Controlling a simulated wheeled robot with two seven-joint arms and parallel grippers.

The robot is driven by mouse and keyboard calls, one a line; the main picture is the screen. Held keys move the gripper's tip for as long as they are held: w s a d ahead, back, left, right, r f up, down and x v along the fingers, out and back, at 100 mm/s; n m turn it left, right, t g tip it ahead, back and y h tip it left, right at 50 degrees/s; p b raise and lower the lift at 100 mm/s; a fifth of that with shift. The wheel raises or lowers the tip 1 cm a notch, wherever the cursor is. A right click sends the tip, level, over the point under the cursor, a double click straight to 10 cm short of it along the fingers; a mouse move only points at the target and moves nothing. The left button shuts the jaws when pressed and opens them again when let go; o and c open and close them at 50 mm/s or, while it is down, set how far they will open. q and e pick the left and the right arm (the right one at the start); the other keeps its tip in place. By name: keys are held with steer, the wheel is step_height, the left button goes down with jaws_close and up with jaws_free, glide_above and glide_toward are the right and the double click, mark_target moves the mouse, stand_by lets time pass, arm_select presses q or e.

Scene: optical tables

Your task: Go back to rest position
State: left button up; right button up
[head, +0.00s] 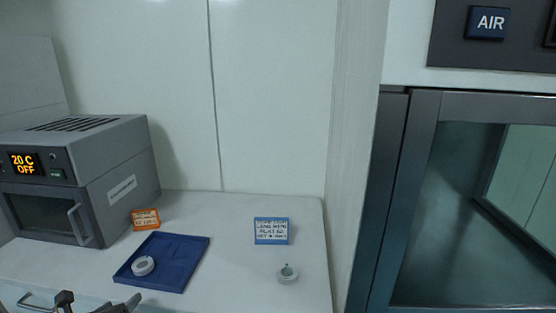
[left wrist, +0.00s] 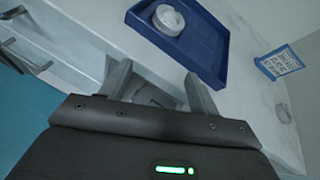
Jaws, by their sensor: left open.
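My left gripper (head: 98,303) shows at the bottom left edge of the head view, in front of the table's front edge. In the left wrist view its two fingers (left wrist: 158,88) are spread apart with nothing between them. A blue tray (head: 180,274) lies on the white table with a white ring-shaped part (head: 143,266) in its left half. The tray (left wrist: 207,62) and the ring part (left wrist: 168,20) lie beyond the fingertips in the left wrist view, apart from them. My right gripper is in neither view.
A grey oven (head: 122,180) reading "20 C OFF" stands at the left. An orange label (head: 145,219) and a blue-framed label (head: 271,231) stand on the table (head: 225,285). A second small ring part (head: 288,274) sits at the right. A glass-doored cabinet (head: 470,210) stands at far right.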

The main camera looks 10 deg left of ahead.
arm_select(q)
steer(key=s+d+f+n+g+h, duration=0.1)
steer(key=s+d+f+n+g, duration=0.4)
steer(key=s+d+f+n, duration=0.75)
steer(key=s+d+f+n+g+h, duration=0.2)
steer(key=s+d+f+n+g, duration=0.3)
steer(key=s+n, duration=0.85)
steer(key=w+f+n, duration=0.2)
steer(key=w+f, duration=0.1)
steer(key=f, duration=2.2)
steer(key=s+a+f+g, duration=0.1)
steer(key=s+a+f, duration=0.2)
steer(key=s+f, duration=1.3)
steer(key=shift+f+g+y, duration=0.15)
steer(key=shift+g+y, duration=0.25)
